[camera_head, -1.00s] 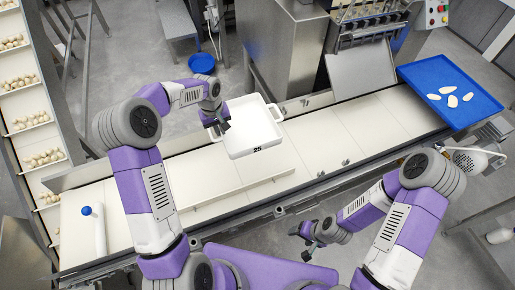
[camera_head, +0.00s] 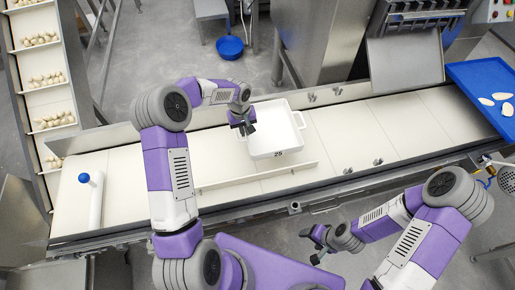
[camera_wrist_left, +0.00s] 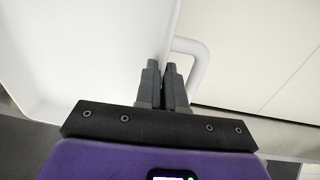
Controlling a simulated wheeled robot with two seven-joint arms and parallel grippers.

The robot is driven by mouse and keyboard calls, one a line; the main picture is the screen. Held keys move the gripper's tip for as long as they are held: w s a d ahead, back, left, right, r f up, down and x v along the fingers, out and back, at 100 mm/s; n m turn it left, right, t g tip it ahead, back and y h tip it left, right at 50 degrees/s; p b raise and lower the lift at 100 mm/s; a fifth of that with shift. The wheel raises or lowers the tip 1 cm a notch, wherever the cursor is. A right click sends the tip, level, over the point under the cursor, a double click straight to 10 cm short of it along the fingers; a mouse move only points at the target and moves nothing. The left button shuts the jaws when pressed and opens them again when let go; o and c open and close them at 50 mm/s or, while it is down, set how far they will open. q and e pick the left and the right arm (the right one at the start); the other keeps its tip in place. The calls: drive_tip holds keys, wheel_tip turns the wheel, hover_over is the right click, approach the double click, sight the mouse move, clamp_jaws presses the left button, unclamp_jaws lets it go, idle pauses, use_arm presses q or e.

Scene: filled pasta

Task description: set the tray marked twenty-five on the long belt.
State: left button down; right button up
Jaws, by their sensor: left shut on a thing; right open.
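The white tray marked 25 (camera_head: 276,141) is over the long belt (camera_head: 345,133) in the head view, near the middle of the belt. I cannot tell whether its base touches the belt. My left gripper (camera_head: 243,127) is shut on the tray's left rim by the handle. In the left wrist view the fingers (camera_wrist_left: 165,85) close on the tray wall next to the white handle loop (camera_wrist_left: 195,58). The tray looks empty. My right gripper (camera_head: 312,245) is open and empty, in front of the belt's near edge.
A low rail (camera_head: 255,176) runs along the belt in front of the tray. A white cylinder with a blue knob (camera_head: 96,205) lies at the belt's left end. A blue tray (camera_head: 484,85) with pale pieces is at the right. The belt right of the white tray is clear.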

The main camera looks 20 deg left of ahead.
use_arm(q)
wheel_tip(320, 180, down, 8)
drive_tip(key=shift+f+b, duration=0.15)
drive_tip(key=shift+b, duration=0.8)
drive_tip(key=shift+f, duration=0.15)
drive_tip(key=c, duration=1.2)
unclamp_jaws()
drive_tip(key=shift+c, duration=0.2)
wheel_tip(320, 180, up, 12)
drive_tip(key=p, duration=0.3)
drive_tip(key=shift+s+a, duration=0.25)
drive_tip(key=shift+a, duration=0.15)
